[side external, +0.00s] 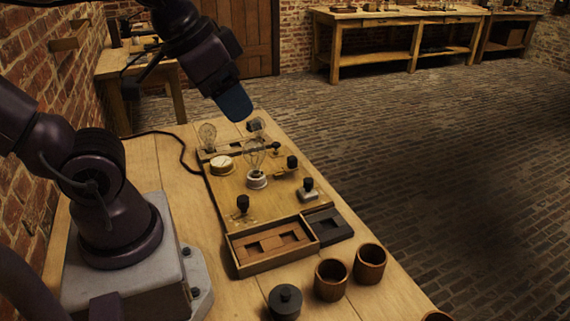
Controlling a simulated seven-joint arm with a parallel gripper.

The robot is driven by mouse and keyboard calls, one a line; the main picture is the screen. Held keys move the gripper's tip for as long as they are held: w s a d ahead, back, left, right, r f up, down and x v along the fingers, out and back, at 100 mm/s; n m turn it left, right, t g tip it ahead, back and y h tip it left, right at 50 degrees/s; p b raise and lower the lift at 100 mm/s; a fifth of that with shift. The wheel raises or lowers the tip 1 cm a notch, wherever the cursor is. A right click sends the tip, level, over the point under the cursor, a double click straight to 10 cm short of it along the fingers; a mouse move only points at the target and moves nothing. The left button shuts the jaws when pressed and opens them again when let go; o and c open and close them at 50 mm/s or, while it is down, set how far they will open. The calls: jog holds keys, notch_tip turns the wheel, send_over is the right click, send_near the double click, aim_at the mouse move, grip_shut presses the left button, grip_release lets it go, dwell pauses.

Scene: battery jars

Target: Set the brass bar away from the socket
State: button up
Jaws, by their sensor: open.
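My gripper (235,104) is above the far end of the wooden board (229,195), pointing down and to the right. Its dark blue fingers overlap from this side, and nothing shows between them. A clear bulb (254,154) stands upright in a white socket (257,181) in the middle of the board. A thin brass-coloured piece, perhaps the brass bar (281,173), lies to the right of the socket by a black knob (292,162). It is too small to make out clearly. The gripper is apart from both, higher and farther back.
A round white-topped part (221,163) and several black knobs sit on the board. An open wooden tray (236,255) and a dark tray (338,237) are at its near edge. Brown cups (331,280) and a dark lidded jar (285,302) stand in front. A cable (182,150) runs left.

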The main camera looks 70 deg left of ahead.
jog(key=w+a+f+n+g, duration=0.4)
jog(key=w+a+f+n, duration=0.25)
jog(key=w+a, duration=0.35)
jog(key=n+g, duration=0.1)
jog(key=n, duration=1)
send_near(292, 157)
notch_tip(292, 157, down, 10)
jog(key=shift+w+f, duration=0.15)
jog(key=shift+f, duration=0.05)
